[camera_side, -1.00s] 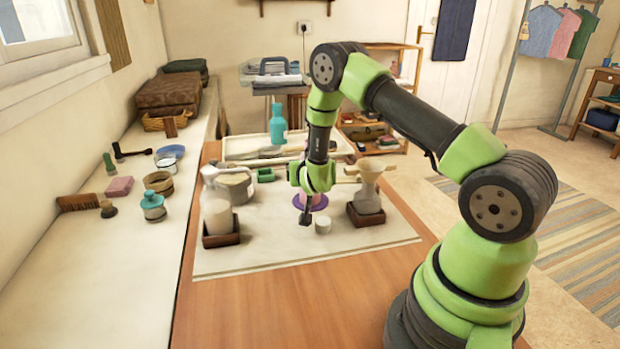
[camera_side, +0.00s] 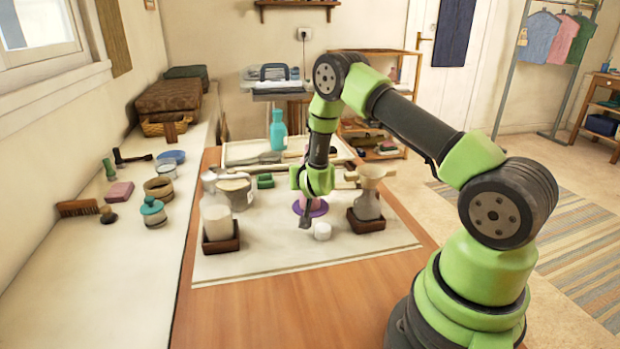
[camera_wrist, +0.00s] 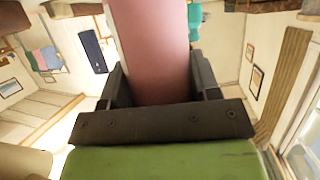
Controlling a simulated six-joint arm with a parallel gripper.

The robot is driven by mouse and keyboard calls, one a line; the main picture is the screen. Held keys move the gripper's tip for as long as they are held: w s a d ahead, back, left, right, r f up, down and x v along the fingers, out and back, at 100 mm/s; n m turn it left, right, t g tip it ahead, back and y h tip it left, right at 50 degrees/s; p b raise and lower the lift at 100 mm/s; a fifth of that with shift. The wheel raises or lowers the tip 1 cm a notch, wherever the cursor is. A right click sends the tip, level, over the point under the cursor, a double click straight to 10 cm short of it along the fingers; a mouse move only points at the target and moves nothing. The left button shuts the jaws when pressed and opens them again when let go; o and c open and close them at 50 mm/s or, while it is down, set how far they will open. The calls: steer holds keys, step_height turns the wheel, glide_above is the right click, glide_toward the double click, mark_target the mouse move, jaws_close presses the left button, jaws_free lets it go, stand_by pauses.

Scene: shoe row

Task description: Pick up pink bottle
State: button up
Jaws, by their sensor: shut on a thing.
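The pink bottle (camera_wrist: 155,50) fills the middle of the wrist view, between the two dark fingers of my gripper (camera_wrist: 160,88). My gripper is shut on it. In the side view my gripper (camera_side: 306,218) is low over the light mat, and it and the wrist hide most of the bottle. Only a little pink shows there, above a purple disc (camera_side: 318,208). I cannot tell from the side view whether the bottle touches the disc.
A white bottle in a brown tray (camera_side: 221,242) stands left of my gripper. A beige-topped bottle (camera_side: 367,205) in another brown tray stands close on the right. A small white jar (camera_side: 322,231) is just in front. A teal bottle (camera_side: 278,130) stands behind. The mat's front is clear.

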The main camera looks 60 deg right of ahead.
step_height(320, 180, up, 9)
steer(key=shift+f, duration=0.1)
steer(key=shift+s+d+r+m+g+h, duration=0.15)
steer(key=shift+s+d+r+m, duration=0.1)
steer(key=shift+r, duration=0.3)
steer(key=shift+s+d+r+m+g+h, duration=0.1)
steer(key=shift+s+r+m+g+h, duration=0.1)
steer(key=shift+r, duration=0.35)
steer(key=s+r+m+g+h, duration=0.1)
steer(key=s+r+m+g, duration=0.4)
steer(key=s+m+g, duration=0.3)
steer(key=s+g, duration=0.1)
steer(key=s, duration=0.2)
steer(key=shift+d+r, duration=0.25)
steer(key=shift+d, duration=0.05)
steer(key=shift+h, duration=0.25)
steer(key=w+f+m+t, duration=0.5)
steer(key=f+m, duration=0.2)
steer(key=shift+w+f+t, duration=0.15)
steer(key=shift+t, duration=0.2)
